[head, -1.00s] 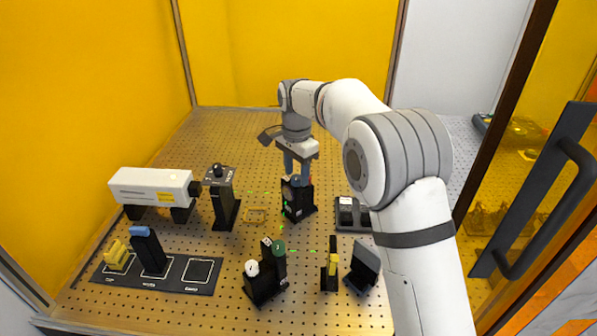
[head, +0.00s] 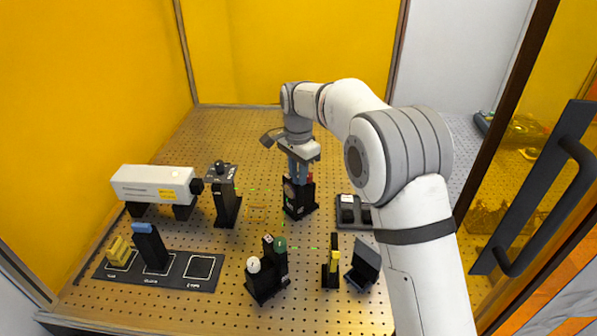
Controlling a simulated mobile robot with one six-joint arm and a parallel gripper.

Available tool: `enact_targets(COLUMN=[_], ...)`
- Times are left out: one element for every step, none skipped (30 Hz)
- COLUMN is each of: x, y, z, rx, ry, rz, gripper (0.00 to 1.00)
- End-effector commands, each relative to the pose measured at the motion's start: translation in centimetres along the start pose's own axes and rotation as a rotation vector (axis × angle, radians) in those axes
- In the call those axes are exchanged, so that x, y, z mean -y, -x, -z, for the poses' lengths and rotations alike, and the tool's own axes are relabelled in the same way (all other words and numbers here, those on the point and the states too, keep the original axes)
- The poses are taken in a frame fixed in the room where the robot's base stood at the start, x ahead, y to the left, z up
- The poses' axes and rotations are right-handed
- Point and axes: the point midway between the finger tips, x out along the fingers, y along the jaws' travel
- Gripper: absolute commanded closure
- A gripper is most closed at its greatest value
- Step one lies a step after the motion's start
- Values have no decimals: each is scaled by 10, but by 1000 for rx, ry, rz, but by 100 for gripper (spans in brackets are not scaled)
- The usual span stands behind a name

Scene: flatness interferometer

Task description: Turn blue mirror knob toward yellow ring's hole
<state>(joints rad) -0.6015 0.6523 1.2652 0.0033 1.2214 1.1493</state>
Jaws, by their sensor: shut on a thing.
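My gripper (head: 298,178) points down at the top of a black mirror mount (head: 299,200) near the middle of the board. Its fingers are close together on the mount's knob, which they mostly hide; I cannot make out its blue colour now. A small red part (head: 310,177) shows just right of the fingers. A yellow piece (head: 333,262) stands on a black post at the front right; its hole is too small to make out. A thin yellow-orange bar (head: 257,207) shows left of the mount. Green dashes run between the parts.
A white laser box (head: 152,184) and a black post (head: 224,195) stand at the left. A black tray (head: 180,282) with yellow and blue-topped pieces lies at front left. Another mount with white and green knobs (head: 265,270) stands in front. Dark boxes (head: 352,213) stand at right.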

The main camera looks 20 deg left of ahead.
Motion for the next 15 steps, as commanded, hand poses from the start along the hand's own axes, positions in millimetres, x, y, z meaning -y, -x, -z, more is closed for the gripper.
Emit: enact_targets(x=[0, 0, 0, 0, 0, 1, 1, 1, 1, 1, 1, 1, 1, 1, 1], y=[0, 0, 0, 0, 0, 0, 0, 0, 0, 0, 0, 0, 0, 0, 0], z=[1, 1, 1, 0, 0, 0, 0, 0, 0, 0, 1, 1, 1, 1, 1], rx=[-2, -2, -2, -2, -2, -2, -2, -2, -2, -2, -2, -2, -2, -2, -2], ry=[1, 3, 8, 14, 20, 33, 44, 56, 76, 92, 111, 137, 156, 177, 206], rz=[-4, -4, -4, -4, -4, -4, -4, -4, -4, -4, -4, -4, -4, -4, -4], gripper=[98, 98, 98, 98, 98, 98, 98, 98, 98, 98, 98, 98, 98, 98, 98])
